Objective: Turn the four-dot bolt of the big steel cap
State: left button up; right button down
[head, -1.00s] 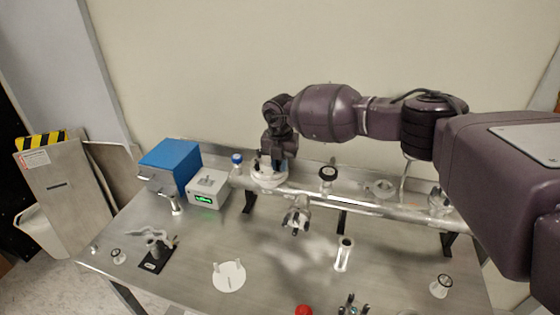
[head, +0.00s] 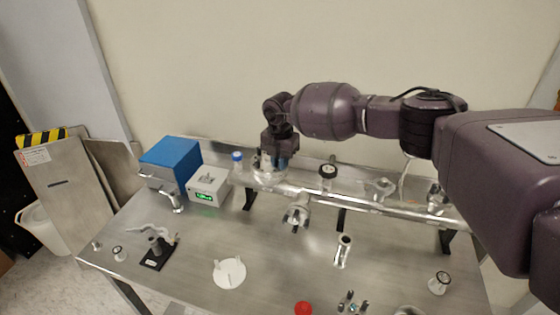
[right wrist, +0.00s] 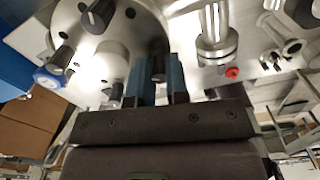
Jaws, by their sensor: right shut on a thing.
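The big steel cap (right wrist: 118,40) is a round, shiny plate with small dark holes, seen in the right wrist view. In the head view it sits on the pipe at the back of the table (head: 266,178). My right gripper (right wrist: 163,72) points at the cap's edge. Its two blue fingers are shut on a dark, upright bolt (right wrist: 158,66) at that edge. I cannot make out the dots on this bolt. A black knob (right wrist: 97,16) and a blue-ringed knob (right wrist: 52,74) also stand on the cap's rim. My left gripper is in neither view.
A long steel pipe (head: 345,203) runs right from the cap. A blue box (head: 170,157) and a grey box with a green display (head: 208,187) stand to the left. A white disc (head: 229,272) and a red knob (head: 303,308) lie in front.

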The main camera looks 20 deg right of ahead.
jog(key=c, duration=1.4)
grip_release()
jog(key=shift+r, duration=0.1)
notch_tip(320, 180, up, 11)
jog(key=b, duration=0.1)
